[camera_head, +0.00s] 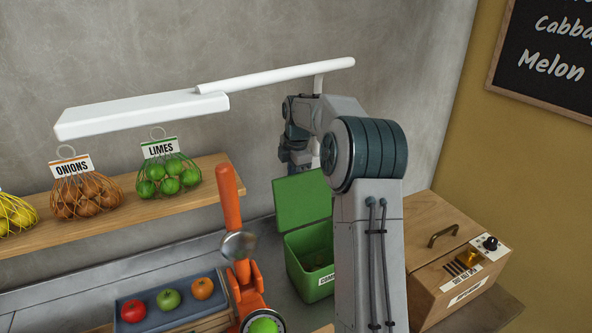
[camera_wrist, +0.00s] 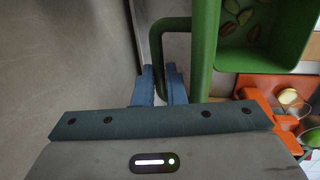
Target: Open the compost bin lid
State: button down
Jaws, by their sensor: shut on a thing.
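The green compost bin (camera_head: 297,247) stands on the counter against the wall, its front label partly hidden by my arm. Its green lid (camera_head: 303,199) is raised and stands upright at the back of the bin. In the wrist view, the bin's inside (camera_wrist: 262,35) shows with some scraps in it. My gripper (camera_wrist: 160,88) has its blue fingers shut on the green lid handle (camera_wrist: 171,26). In the head view, my gripper is mostly hidden behind the lid and my arm.
An orange juicer (camera_head: 246,285) with a raised lever stands left of the bin. A blue tray (camera_head: 130,307) of fruit lies further left. A shelf (camera_head: 105,208) holds bagged produce above. A wooden box (camera_head: 450,260) with a handle and knob stands at right. A white lamp (camera_head: 205,98) overhangs.

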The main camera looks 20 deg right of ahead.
jog(key=shift+w+a, duration=0.25)
jog(key=shift+w, duration=0.15)
dwell(0.3)
jog(key=c, duration=1.8)
grip_release()
jog(key=shift+c, duration=0.2)
jog(key=o, duration=0.7)
jog(key=w+f, duration=0.2)
jog(key=shift+w+a, duration=0.1)
jog(key=shift+w, duration=0.3)
jog(key=shift+c, duration=0.2)
jog(key=shift+r, duration=0.2)
jog(key=shift+s+r, duration=0.4)
jog(key=c, duration=0.3)
jog(key=shift+s+d+r, duration=0.2)
jog(key=shift+d, duration=0.05)
jog(key=shift+r, duration=0.15)
